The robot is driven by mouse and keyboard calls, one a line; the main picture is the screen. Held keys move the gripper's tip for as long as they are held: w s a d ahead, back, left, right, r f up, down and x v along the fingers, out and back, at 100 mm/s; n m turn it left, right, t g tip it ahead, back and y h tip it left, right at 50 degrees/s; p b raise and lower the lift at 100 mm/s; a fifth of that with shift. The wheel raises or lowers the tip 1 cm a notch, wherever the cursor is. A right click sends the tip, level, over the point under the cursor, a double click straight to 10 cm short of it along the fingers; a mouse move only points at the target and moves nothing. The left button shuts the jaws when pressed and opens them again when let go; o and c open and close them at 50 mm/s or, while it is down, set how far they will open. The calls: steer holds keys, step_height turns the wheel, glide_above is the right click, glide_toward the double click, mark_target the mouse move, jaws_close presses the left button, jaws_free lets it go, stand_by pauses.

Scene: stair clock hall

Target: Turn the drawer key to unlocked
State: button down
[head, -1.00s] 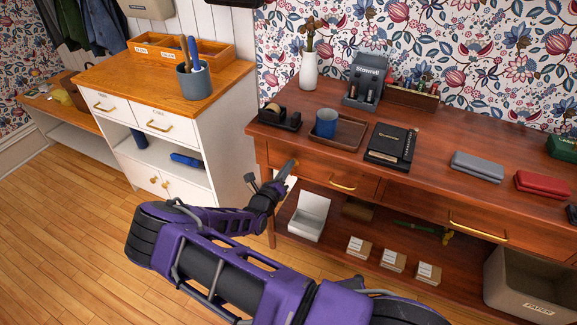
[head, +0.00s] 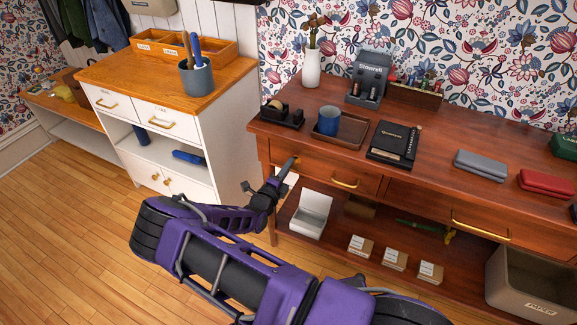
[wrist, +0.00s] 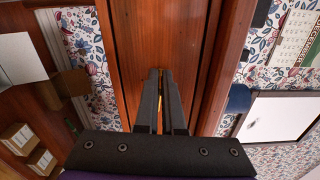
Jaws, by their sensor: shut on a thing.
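The drawer key is mostly hidden by my fingers. A small yellow sliver (wrist: 159,109) shows between them in the wrist view and looks like its brass. My gripper (head: 287,168) is shut on it at the left end of the wooden desk's front. In the wrist view, my two dark fingers (wrist: 164,76) are close together against the reddish wood of the drawer front (wrist: 152,32). The desk's left drawer (head: 315,174) looks shut, with a brass pull (head: 345,183) right of my gripper. I cannot tell the key's angle.
The desktop holds a tape dispenser (head: 283,114), a blue cup (head: 353,127) on a tray (head: 327,135) and a black notebook (head: 393,145). An open white box (head: 311,214) sits on the shelf below. A white cabinet (head: 230,139) stands to the left.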

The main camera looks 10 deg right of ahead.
steer(key=shift+n, duration=0.3)
steer(key=c, duration=1)
jaws_free()
steer(key=p+v, duration=0.1)
steer(key=v, duration=1.6)
steer(key=shift+s+a, duration=0.1)
steer(key=shift+s, duration=0.05)
